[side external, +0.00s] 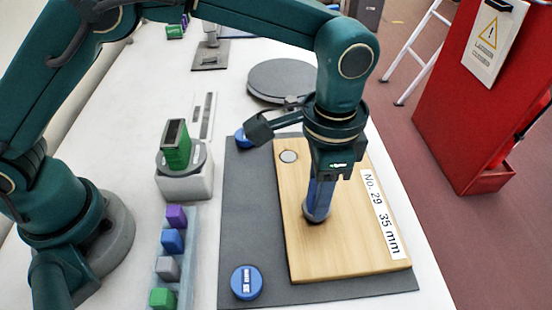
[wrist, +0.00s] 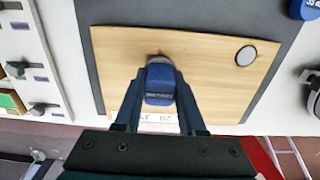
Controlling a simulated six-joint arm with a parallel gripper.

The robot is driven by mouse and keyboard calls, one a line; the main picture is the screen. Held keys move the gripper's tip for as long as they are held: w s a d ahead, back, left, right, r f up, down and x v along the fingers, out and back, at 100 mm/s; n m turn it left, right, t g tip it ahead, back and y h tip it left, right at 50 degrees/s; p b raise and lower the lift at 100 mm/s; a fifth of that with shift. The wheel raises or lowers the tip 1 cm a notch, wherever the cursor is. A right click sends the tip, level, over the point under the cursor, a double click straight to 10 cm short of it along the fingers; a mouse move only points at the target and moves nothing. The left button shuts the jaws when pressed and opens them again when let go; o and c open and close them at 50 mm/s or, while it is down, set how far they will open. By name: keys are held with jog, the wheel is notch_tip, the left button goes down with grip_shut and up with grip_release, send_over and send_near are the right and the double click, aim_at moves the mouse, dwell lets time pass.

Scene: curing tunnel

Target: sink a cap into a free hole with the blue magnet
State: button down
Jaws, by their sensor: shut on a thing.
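My gripper (side external: 321,184) is shut on the blue magnet (wrist: 160,84), which stands upright at the middle of the wooden board (side external: 345,245). The magnet's lower end is at or just above the board. A greyish round edge shows around its foot in the side view; I cannot tell whether a cap is under it or whether it is over a hole. A light grey disc with a dark rim (side external: 289,156) lies level in the board near a corner; it also shows in the wrist view (wrist: 246,55). The board's label reads "No. 29 35 mm".
The board lies on a dark grey mat (side external: 250,220). A blue round piece (side external: 247,282) sits on the mat's near part, another (side external: 242,139) beyond the board. A green block (side external: 176,145) on a stand and a rail of coloured blocks (side external: 168,267) are left. A grey round plate (side external: 283,80) is behind.

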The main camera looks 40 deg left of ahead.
jog(key=shift+f, duration=0.7)
dwell(1.5)
jog(key=a+r, duration=0.1)
jog(key=a, duration=0.1)
jog(key=w+a+r+n, duration=0.2)
jog(key=a, duration=0.1)
jog(key=shift+w+a+r, duration=0.15)
jog(key=shift+a+r, duration=0.15)
jog(key=shift+a, duration=0.05)
jog(key=s+a+r+n, duration=0.2)
jog(key=a+r, duration=0.3)
jog(key=a, duration=0.4)
jog(key=s+a+r+n, duration=0.2)
jog(key=a+r+n, duration=0.2)
jog(key=a, duration=0.6)
jog(key=shift+a+r+n, duration=0.15)
jog(key=shift+r+n, duration=0.2)
jog(key=shift+n, duration=0.15)
jog(key=shift+r, duration=0.1)
notch_tip(320, 180, up, 7)
jog(key=shift+s, duration=0.1)
